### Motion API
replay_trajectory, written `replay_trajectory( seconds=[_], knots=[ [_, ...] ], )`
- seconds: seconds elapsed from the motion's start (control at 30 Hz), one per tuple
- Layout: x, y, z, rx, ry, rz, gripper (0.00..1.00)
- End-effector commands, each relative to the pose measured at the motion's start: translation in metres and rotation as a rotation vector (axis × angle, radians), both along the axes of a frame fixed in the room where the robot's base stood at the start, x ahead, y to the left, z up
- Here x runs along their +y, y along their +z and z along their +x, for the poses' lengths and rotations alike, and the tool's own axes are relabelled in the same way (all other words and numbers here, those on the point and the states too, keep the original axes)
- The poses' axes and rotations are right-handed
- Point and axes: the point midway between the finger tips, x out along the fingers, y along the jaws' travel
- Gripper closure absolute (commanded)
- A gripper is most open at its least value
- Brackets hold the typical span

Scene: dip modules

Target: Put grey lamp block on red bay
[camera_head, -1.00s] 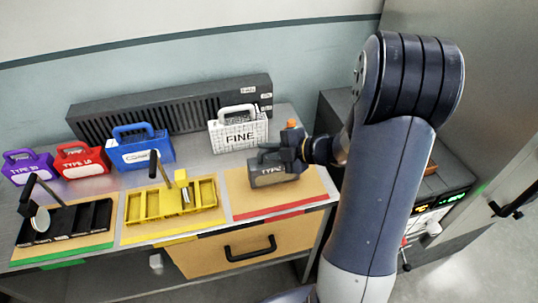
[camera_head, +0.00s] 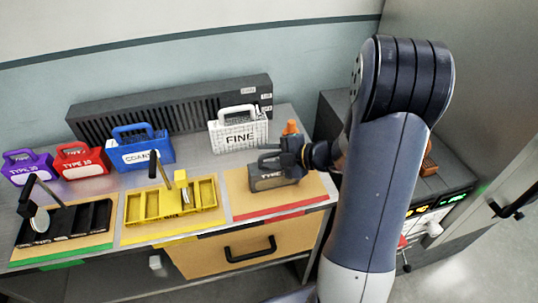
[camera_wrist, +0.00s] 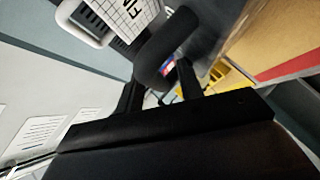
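The grey lamp block (camera_head: 266,184) is a dark box with a top handle and a pale label partly readable as "TYPE". It stands upright over the tan board of the red bay, at the board's back middle. The red bay (camera_head: 283,207) has a red strip along its front edge. My gripper (camera_head: 284,158) comes from the right and is shut on the block's handle. The wrist view shows the dark handle loop (camera_wrist: 168,42) at my black fingers. I cannot tell whether the block's underside fully touches the board.
A white FINE block (camera_head: 239,137) stands behind and left of the bay. A yellow tray (camera_head: 147,218) with an upright lever sits left of it. Blue (camera_head: 140,150), red (camera_head: 80,161) and purple (camera_head: 27,168) blocks stand farther left. An orange object (camera_head: 291,127) is just behind my gripper.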

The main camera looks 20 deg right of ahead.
Motion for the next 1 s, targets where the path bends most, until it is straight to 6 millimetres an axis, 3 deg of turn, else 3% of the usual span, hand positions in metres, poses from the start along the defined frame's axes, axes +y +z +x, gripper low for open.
replay_trajectory(
  seconds=[0.17, 0.7, 1.0],
  knots=[
    [-0.002, 0.004, -0.001, -0.001, -0.001, 0.0, 0.64],
    [-0.07, 0.041, -0.057, -0.002, -0.004, -0.002, 0.64],
    [-0.085, 0.049, -0.07, 0.0, 0.0, 0.0, 0.64]
  ],
)
